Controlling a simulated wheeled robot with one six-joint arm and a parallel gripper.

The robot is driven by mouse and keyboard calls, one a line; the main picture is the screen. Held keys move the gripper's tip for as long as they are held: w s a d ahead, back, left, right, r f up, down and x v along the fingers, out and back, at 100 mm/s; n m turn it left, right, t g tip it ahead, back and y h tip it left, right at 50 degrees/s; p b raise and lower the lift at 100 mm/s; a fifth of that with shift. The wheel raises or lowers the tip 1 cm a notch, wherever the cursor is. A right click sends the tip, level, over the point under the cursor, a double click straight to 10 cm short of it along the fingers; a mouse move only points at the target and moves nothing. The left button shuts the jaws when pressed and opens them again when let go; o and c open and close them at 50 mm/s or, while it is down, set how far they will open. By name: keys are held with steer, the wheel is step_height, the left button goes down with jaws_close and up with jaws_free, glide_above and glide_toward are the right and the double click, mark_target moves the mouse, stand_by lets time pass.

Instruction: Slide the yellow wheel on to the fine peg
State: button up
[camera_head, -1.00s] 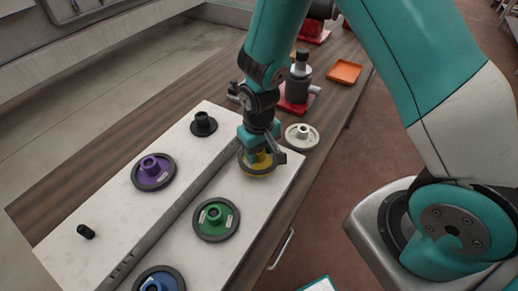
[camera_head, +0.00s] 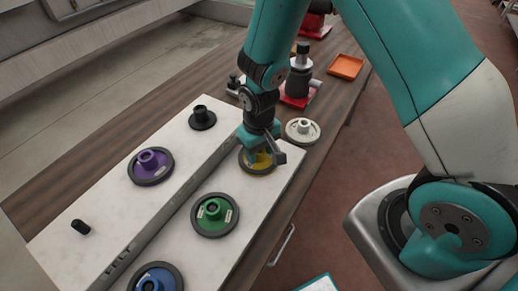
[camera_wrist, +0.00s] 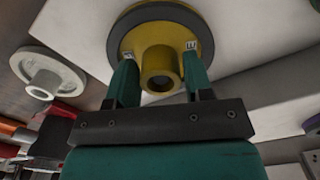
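The yellow wheel (camera_head: 244,162) has a dark rim and lies at the right end of the front row on the white board (camera_head: 178,248). In the wrist view, the yellow wheel (camera_wrist: 160,35) faces me with its hollow yellow hub and small white labels. My gripper (camera_head: 262,153) is down over it. My gripper's fingers (camera_wrist: 160,80) stand apart on either side of the hub, with gaps showing. A bare black peg (camera_head: 81,227) stands at the board's left end, and a black flanged post (camera_head: 202,117) stands at the back. I cannot tell which is the fine peg.
A purple wheel (camera_head: 150,167) lies in the back row. A green wheel (camera_head: 214,214) and a blue wheel (camera_head: 156,279) lie in the front row. A cream wheel (camera_head: 301,131), a red-based grey machine (camera_head: 299,85) and an orange tray (camera_head: 345,67) are on the wooden bench beyond.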

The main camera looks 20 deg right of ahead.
steer(key=o, duration=0.4)
step_height(320, 180, up, 18)
steer(key=shift+f+b, duration=0.25)
steer(key=shift+b, duration=0.9)
steer(key=s+a+r+n+y, duration=0.1)
steer(key=s+r, duration=0.1)
steer(key=s, duration=0.4)
steer(key=s+a+r+n+y, duration=0.1)
steer(key=s+a+r+n, duration=0.1)
steer(key=s, duration=0.4)
steer(key=s+a+r+n+y, duration=0.1)
steer(key=s+r+n+y, duration=0.1)
steer(key=s, duration=0.3)
steer(key=shift+s+a+r, duration=0.35)
steer(key=shift+s+r, duration=0.05)
steer(key=shift+r, duration=0.05)
